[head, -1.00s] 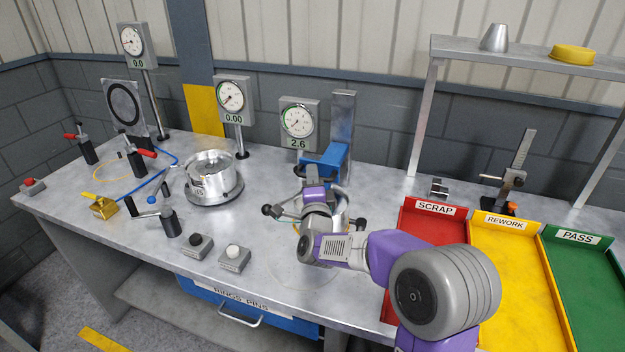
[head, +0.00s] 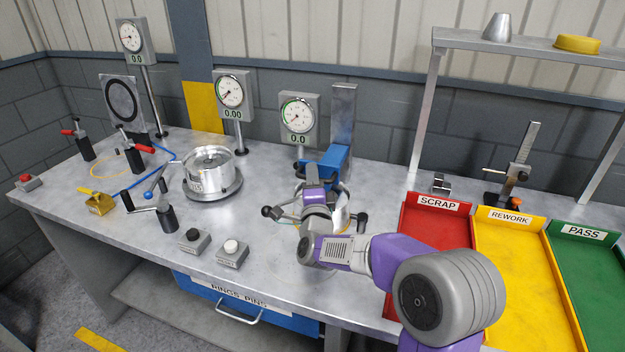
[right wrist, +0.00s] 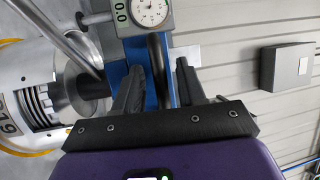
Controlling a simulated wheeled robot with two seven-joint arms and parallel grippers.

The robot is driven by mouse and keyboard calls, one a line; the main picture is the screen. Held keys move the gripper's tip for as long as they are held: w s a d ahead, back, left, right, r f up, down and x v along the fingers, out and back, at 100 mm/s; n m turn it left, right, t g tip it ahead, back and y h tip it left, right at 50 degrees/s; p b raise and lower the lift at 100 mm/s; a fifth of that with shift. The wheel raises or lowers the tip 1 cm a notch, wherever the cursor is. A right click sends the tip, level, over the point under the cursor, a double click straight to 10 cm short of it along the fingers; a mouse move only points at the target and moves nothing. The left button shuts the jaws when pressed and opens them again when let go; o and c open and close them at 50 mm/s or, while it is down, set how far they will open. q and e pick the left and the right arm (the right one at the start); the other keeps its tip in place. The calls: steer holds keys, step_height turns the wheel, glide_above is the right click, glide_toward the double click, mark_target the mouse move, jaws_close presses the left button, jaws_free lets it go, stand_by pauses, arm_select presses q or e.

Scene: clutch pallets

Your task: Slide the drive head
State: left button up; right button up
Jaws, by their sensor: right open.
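The drive head is the blue block (head: 331,160) on the grey upright column (head: 342,120) at the middle back of the bench; its blue face also shows in the right wrist view (right wrist: 135,50). My right gripper (right wrist: 160,82) is open. In the right wrist view its two dark fingers stand on either side of a dark upright bar (right wrist: 158,60) in front of the blue face. I cannot tell whether they touch it. In the head view my purple right wrist hides the fingertips and part of the drive head. My left gripper is not in view.
A gauge (head: 299,117) reading 0.0 stands just left of the column. A silver cylinder (right wrist: 25,95) is close beside the fingers. A round clutch unit (head: 209,170) stands left. Red (head: 408,215), yellow (head: 480,225) and green (head: 555,240) trays lie right.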

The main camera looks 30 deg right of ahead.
steer(key=v, duration=0.7)
steer(key=shift+s, duration=0.25)
steer(key=shift+a+f, duration=0.1)
steer(key=shift+a, duration=0.05)
